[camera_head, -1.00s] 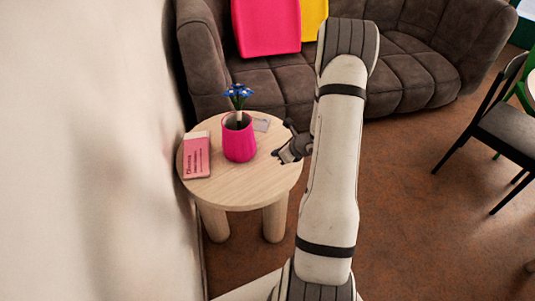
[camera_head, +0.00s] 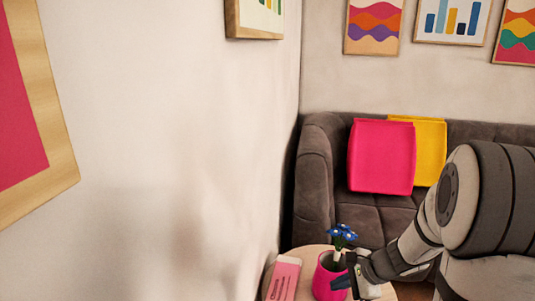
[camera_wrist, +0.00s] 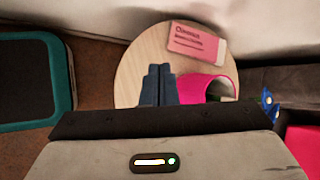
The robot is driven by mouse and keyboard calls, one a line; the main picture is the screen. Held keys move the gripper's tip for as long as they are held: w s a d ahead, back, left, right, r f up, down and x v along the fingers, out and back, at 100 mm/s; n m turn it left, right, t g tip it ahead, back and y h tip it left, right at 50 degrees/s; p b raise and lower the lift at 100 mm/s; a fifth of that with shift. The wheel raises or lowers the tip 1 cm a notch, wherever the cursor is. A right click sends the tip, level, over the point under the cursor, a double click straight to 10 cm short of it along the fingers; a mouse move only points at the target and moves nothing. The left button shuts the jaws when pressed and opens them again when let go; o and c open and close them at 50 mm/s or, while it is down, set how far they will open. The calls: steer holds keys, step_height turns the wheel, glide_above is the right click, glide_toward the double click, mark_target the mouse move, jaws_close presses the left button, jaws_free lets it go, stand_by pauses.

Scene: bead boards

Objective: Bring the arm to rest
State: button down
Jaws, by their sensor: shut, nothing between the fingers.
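My gripper (camera_head: 349,281) is at the lower right of the head view, in front of or beside the pink pot; how close it is I cannot tell. In the wrist view its fingers (camera_wrist: 158,84) are together with nothing between them, above the round wooden table. My arm reaches in from the right edge of the head view, bent at a large grey joint.
The round table (camera_wrist: 130,75) holds a pink pot (camera_head: 322,277) with blue flowers (camera_head: 342,234) and a pink book (camera_head: 284,279). Behind stands a brown sofa (camera_head: 315,190) with pink (camera_head: 381,156) and yellow (camera_head: 431,150) cushions. A pale wall (camera_head: 180,140) fills the left.

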steer(key=s+a+r+n+h+p, duration=0.1)
steer(key=s+r+n+h+p, duration=0.2)
steer(key=s+r+n, duration=0.5)
steer(key=s+a+r+n+g+h+p, duration=0.1)
steer(key=s+a+r+n+h+p, duration=0.1)
steer(key=s+r+n, duration=0.6)
steer(key=shift+s+a+r+n+g+h+p, duration=0.3)
steer(key=shift+s+r+h+p, duration=0.1)
steer(key=shift+s+r+h, duration=0.25)
